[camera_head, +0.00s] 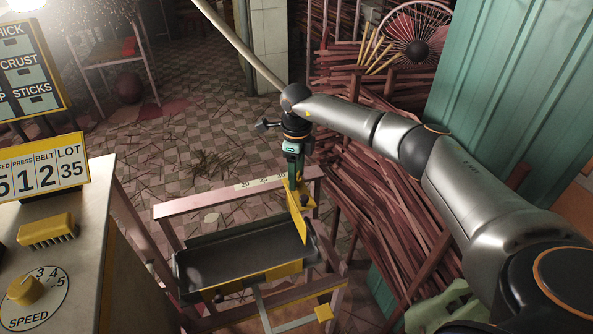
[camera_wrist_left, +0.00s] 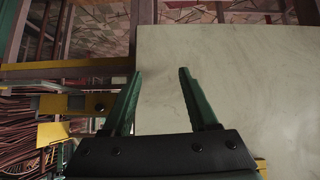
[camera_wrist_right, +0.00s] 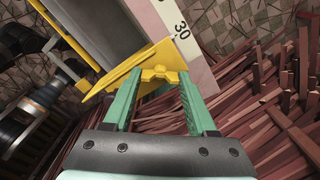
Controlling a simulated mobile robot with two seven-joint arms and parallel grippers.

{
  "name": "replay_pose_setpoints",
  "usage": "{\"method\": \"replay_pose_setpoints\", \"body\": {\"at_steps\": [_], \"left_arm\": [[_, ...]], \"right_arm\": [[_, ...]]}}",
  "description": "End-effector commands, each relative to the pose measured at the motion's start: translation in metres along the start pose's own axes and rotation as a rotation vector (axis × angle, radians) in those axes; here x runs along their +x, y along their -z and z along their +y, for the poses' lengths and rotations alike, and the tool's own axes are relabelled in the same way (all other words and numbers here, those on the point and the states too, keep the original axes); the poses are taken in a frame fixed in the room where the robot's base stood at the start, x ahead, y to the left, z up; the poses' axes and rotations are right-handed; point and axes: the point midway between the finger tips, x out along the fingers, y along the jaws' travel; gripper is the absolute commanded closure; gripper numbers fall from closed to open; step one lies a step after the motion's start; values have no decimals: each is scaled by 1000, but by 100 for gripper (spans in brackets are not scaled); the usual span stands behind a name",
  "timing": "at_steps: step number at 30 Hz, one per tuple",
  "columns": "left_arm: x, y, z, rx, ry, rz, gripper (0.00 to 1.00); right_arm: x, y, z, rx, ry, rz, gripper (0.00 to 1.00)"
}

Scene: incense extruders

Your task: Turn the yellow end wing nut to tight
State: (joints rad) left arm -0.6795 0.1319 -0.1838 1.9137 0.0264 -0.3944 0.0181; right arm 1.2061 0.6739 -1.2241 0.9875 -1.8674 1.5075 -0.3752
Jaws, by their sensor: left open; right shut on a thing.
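The yellow end wing nut (camera_wrist_right: 160,76) sits at the end of the metal trough, beside the yellow end plate (camera_head: 299,218). My right gripper (camera_head: 294,180) reaches down onto it from above. In the right wrist view its green fingers (camera_wrist_right: 158,82) stand on both sides of the nut and are shut on it. Part of the nut is hidden by the fingers. The nut's tightness cannot be told. My left gripper (camera_wrist_left: 158,72) is open and empty, with the pale worktop in its view; it does not show in the head view.
The dark trough (camera_head: 225,250) lies beside a pink rail with a number scale (camera_head: 240,190). A pale worktop (camera_head: 85,245) with a yellow brush (camera_head: 48,231) and a speed dial (camera_head: 25,290) stands at left. Bundles of red sticks (camera_head: 385,210) fill the right.

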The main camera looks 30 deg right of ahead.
Motion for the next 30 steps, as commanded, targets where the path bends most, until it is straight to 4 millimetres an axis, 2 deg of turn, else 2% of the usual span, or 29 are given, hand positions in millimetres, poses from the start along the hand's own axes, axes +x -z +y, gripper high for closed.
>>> {"method": "replay_pose_setpoints", "body": {"at_steps": [18,30], "left_arm": [[-16,18,2,-1,-1,1,41],[-22,25,2,-1,0,1,41]], "right_arm": [[-3,0,-1,580,2,0,98],[-2,0,-1,838,3,-2,98]]}}
